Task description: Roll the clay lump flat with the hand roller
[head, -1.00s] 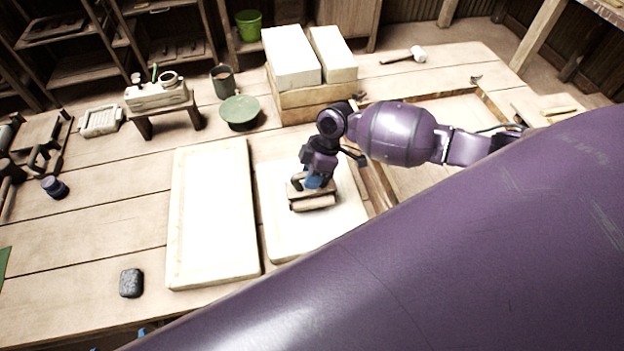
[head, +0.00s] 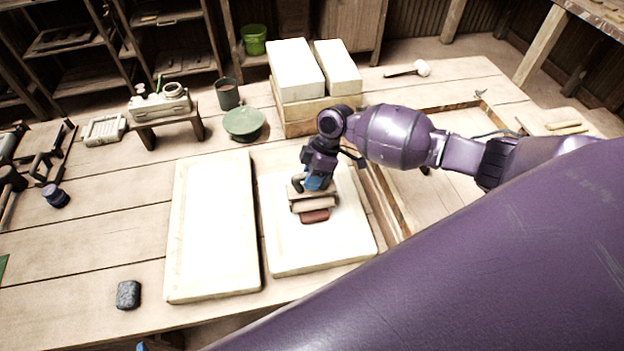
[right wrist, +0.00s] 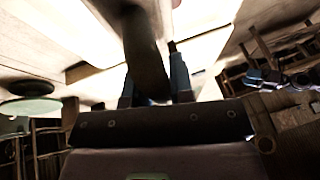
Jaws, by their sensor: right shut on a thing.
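My right gripper (head: 316,182) is shut on the handle of the hand roller over the right-hand pale board (head: 345,240). The hand roller (head: 313,205) has a light wooden cylinder lying crosswise. In the right wrist view its dark handle (right wrist: 148,65) stands between my blue fingers. The clay lump (head: 315,216) is a reddish-brown bar showing at the near side of the roller; the rest may be hidden under it. I cannot tell whether roller and clay touch. Only a blue bit of what appears to be my left gripper (head: 143,346) shows at the bottom edge.
White blocks (head: 296,70), a green bowl (head: 244,123) and a small bench (head: 168,128) stand behind. My right arm covers the lower right.

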